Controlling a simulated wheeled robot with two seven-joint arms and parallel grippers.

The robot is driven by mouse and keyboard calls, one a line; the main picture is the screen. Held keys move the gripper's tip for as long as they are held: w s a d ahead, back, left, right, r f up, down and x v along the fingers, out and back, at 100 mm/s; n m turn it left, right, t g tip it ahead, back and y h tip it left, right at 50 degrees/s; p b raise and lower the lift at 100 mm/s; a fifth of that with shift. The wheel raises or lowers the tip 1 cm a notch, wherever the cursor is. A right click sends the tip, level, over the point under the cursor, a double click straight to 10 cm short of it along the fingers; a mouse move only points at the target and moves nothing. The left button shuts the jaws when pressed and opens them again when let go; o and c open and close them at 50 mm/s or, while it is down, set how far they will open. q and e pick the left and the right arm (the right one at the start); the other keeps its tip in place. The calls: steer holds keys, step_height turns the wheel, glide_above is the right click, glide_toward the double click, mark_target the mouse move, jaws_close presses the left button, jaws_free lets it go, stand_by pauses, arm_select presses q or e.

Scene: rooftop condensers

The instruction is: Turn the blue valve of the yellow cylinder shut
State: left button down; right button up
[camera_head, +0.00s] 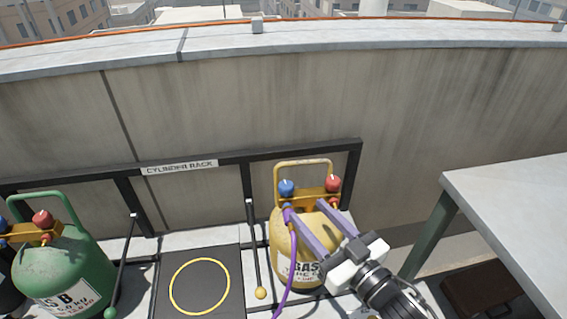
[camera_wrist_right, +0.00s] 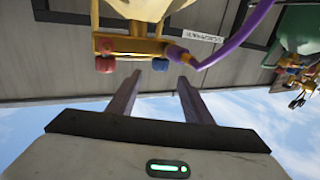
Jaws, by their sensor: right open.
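The yellow cylinder (camera_head: 283,232) stands at the rack, with a blue valve knob (camera_head: 287,187) on its left and a red valve knob (camera_head: 333,183) on its right. A purple hose (camera_head: 292,262) joins its fitting below the blue knob. My right gripper (camera_head: 306,208) is open and empty, its fingertips in front of the cylinder's top, below the knobs. In the right wrist view, which is upside down, the blue knob (camera_wrist_right: 160,64) lies beyond the gap between the fingers (camera_wrist_right: 157,80), with the red knob (camera_wrist_right: 104,65) to its left. No contact is visible. My left gripper is not in view.
A green cylinder (camera_head: 65,265) with red and blue knobs stands at the left. The black cylinder rack (camera_head: 300,151) runs along the parapet wall. A dark mat with a yellow ring (camera_head: 172,284) lies between the cylinders. A pale table (camera_head: 515,195) is at the right.

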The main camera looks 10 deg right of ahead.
mark_target(290, 193)
steer(key=x, duration=1)
steer(key=shift+w+f, duration=0.1)
steer(key=c, duration=1.1)
